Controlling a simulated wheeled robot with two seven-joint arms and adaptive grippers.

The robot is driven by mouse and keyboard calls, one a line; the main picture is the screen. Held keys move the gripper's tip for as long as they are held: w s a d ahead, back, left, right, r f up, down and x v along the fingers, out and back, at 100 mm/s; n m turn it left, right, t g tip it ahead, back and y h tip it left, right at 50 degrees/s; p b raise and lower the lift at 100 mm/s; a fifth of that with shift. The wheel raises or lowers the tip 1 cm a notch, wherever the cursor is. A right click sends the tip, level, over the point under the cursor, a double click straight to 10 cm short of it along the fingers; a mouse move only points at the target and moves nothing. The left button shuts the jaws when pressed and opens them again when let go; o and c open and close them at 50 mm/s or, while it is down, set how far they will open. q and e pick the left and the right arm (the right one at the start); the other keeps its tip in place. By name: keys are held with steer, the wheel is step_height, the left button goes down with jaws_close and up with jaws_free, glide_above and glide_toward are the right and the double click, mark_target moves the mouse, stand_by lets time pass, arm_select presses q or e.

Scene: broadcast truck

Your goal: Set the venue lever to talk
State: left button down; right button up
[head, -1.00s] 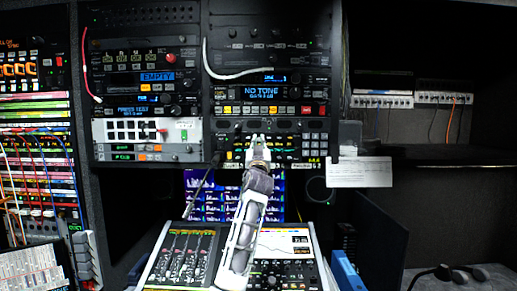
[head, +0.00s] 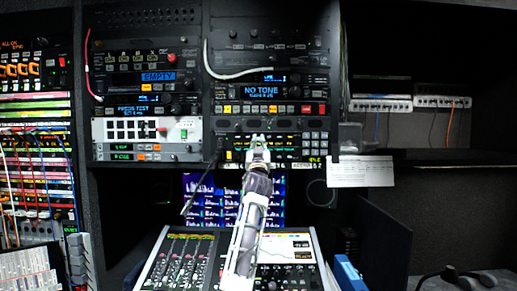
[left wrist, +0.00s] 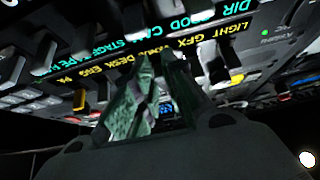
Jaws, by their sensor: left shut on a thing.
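The intercom panel (head: 285,139) with a row of levers and lit labels is low in the middle rack. My left gripper (head: 257,143) reaches up to it from below in the head view and covers part of its row. In the left wrist view, the two fingers (left wrist: 160,75) are shut at the lever row, beside the lit venue label (left wrist: 146,54). The lever between the fingertips is mostly hidden by them; by its place it is the venue lever. Its exact tilt cannot be told. My right gripper is not in view.
Other levers (left wrist: 97,88) stand close on both sides of the fingers. A blue monitor (head: 196,208) and a mixing desk (head: 177,262) lie below the panel. A hanging cable (head: 200,183) is left of my arm. A white paper card (head: 360,173) hangs at right.

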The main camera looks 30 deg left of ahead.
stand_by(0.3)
arm_select(q)
steer(key=c, duration=1.7)
jaws_free()
steer(key=shift+c, duration=0.2)
steer(key=shift+f, duration=0.1)
steer(key=v, duration=1.2)
